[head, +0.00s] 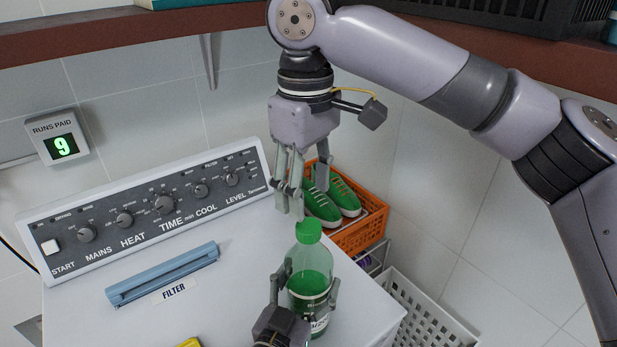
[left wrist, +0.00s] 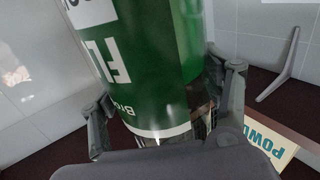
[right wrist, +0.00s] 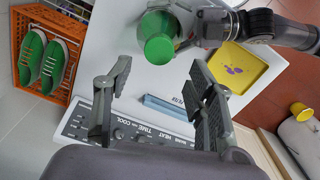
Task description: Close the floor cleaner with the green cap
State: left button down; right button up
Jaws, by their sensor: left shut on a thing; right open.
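The floor cleaner bottle (head: 310,268) is clear with green liquid and stands upright on the white machine top. The green cap (head: 308,230) sits on its mouth; I cannot tell how tightly. My left gripper (head: 305,293) is shut around the bottle's body from the front. The left wrist view shows the bottle's green label (left wrist: 140,75) close up. My right gripper (head: 290,203) is open and empty, pointing down, above and slightly left of the cap. In the right wrist view the cap (right wrist: 158,48) lies beyond the open fingers.
Behind the bottle is an orange crate (head: 366,236) with green shoes (head: 343,196). A white basket (head: 428,318) stands at the lower right. The control panel (head: 150,212) and blue filter handle (head: 163,274) are left. A yellow tray (right wrist: 262,72) lies near the bottle. A shelf (head: 120,28) hangs above.

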aim_at(309, 225)
jog(key=n, duration=0.4)
jog(key=shift+r, duration=0.15)
jog(key=n, duration=0.4)
jog(key=shift+d+r+n, duration=0.1)
jog(key=shift+r+n, duration=0.1)
jog(key=shift+n, duration=0.1)
jog(key=n, duration=0.6)
jog(key=shift+r, duration=0.2)
jog(key=shift+f, duration=4)
